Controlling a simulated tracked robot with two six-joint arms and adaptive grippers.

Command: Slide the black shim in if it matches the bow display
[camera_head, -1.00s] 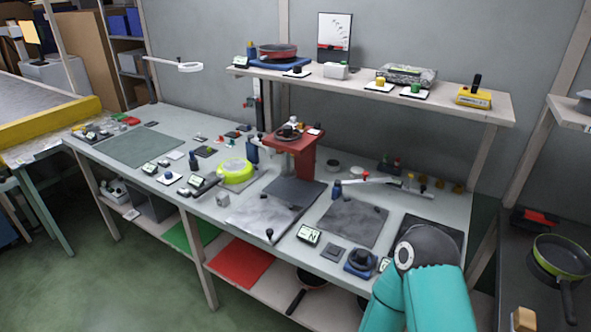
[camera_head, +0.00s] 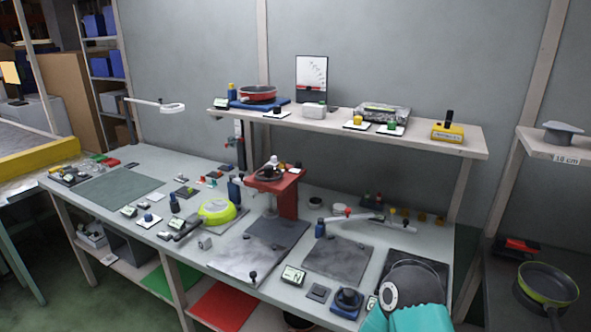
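Several small displays stand on the bench: one with a dark mark (camera_head: 293,276) at the front middle, another (camera_head: 128,211) at the left, and another (camera_head: 164,235) by the lime pan. I cannot tell which is the bow display, and the readings are too small to read. A dark square plate (camera_head: 318,292) lies right of the front display. A dark plate with small parts (camera_head: 184,191) lies farther left. I cannot tell whether either is the black shim. My teal right arm shows at the bottom right. Neither gripper is in view.
A red stand (camera_head: 287,195) rises behind grey plates. The upper shelf (camera_head: 340,124) holds a red pan (camera_head: 258,93), a chart and a yellow block (camera_head: 447,131). A lime-rimmed pan (camera_head: 547,286) is at the right.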

